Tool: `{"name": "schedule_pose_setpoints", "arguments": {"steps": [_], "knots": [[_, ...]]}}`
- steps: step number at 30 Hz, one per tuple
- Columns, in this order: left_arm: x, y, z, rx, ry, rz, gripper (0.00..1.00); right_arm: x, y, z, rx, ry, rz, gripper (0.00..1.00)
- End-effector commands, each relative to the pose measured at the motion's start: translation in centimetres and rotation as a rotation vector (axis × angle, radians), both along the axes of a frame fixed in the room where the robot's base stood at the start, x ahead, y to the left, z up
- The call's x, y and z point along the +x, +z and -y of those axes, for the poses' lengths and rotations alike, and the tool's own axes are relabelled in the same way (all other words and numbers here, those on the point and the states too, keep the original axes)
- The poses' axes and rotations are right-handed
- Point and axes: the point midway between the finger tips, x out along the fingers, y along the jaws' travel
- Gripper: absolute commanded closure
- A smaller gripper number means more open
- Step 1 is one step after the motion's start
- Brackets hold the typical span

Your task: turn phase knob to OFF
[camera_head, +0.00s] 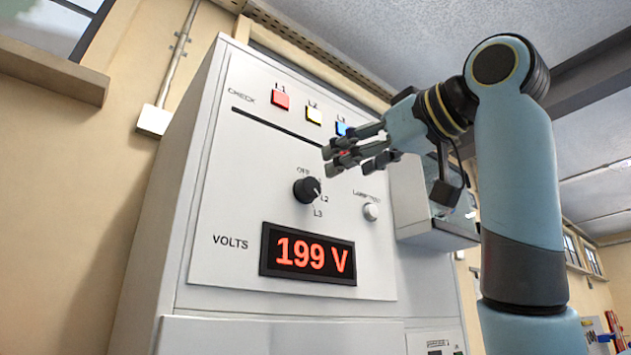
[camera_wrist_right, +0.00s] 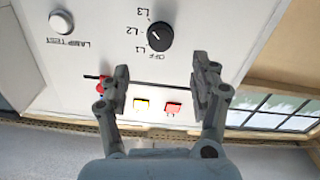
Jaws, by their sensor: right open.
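The black round phase knob (camera_head: 307,190) sits on the white front panel, with OFF, L2 and L3 labels readable around it. Its pale pointer line appears to face the L2 side. The knob also shows upside down in the right wrist view (camera_wrist_right: 160,36), with OFF, L1, L2 and L3 marked beside it. My right gripper (camera_head: 345,158) is open and empty, above and to the right of the knob, not touching it. In the right wrist view its fingers (camera_wrist_right: 163,74) are spread, with the knob beyond the tips. My left gripper is not in view.
A red 199 V display (camera_head: 307,254) is below the knob. A white lamp test button (camera_head: 371,212) is to its right. Red (camera_head: 280,99), yellow (camera_head: 314,115) and blue (camera_head: 341,129) check lamps are above. A grey box (camera_head: 425,205) projects behind my right arm.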

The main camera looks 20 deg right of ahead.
Motion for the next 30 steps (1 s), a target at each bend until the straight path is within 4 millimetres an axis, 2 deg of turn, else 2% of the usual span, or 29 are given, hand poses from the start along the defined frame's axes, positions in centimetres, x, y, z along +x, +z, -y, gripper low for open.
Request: {"name": "schedule_pose_setpoints", "arguments": {"steps": [9, 15, 26, 27, 30], "knots": [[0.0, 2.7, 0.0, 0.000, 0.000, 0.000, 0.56, 5.9, 0.1, -2.2, 0.003, 0.002, -0.008, 0.37], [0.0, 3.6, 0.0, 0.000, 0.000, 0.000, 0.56, 8.5, 0.0, -3.1, 0.001, 0.000, -0.006, 0.37], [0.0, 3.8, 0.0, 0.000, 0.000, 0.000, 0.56, 9.2, -0.1, -3.3, 0.000, -0.002, -0.003, 0.37], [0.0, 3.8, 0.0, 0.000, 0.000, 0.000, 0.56, 9.2, -0.1, -3.3, 0.000, -0.002, -0.003, 0.39], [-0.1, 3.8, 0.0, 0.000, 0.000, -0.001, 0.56, 9.2, -0.1, -3.3, 0.000, -0.002, -0.003, 0.52]]}}
